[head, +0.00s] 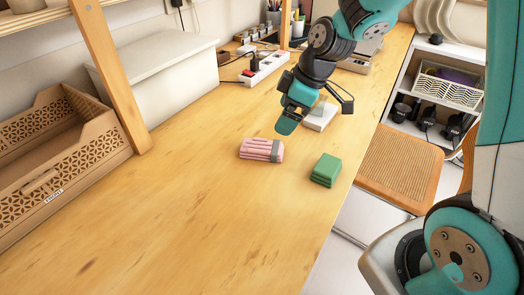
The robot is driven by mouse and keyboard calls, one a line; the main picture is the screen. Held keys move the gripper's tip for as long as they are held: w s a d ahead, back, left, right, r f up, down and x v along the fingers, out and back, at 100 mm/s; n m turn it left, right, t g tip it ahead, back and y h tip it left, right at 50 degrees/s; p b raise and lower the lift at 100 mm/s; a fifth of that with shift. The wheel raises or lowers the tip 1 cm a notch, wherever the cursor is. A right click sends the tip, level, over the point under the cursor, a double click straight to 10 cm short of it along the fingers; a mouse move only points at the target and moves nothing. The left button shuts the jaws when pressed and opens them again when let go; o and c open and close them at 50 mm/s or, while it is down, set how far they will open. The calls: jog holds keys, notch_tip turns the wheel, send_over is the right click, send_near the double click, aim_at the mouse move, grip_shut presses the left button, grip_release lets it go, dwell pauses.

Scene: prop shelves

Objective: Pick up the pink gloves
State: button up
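The pink gloves (256,149) lie as a folded bundle on the wooden table, with a grey band around their right end. My gripper (317,112) is above and behind them, a little to the right, apart from them. Its fingers look spread, one at the left and one at the right, and I see nothing held between them.
A green folded stack (326,169) lies right of the gloves, close by. A white box (320,117) sits behind, under my gripper. A brown crate (60,150) stands at left by a wooden post (112,75). The front table is clear.

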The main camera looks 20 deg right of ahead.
aim_at(267, 146)
jog(key=x, duration=1.1)
jog(key=shift+f, duration=0.1)
jog(key=c, duration=1.1)
jog(key=shift+o, duration=0.2)
notch_tip(267, 146, up, 20)
jog(key=p, duration=0.1)
jog(key=shift+o, duration=0.6)
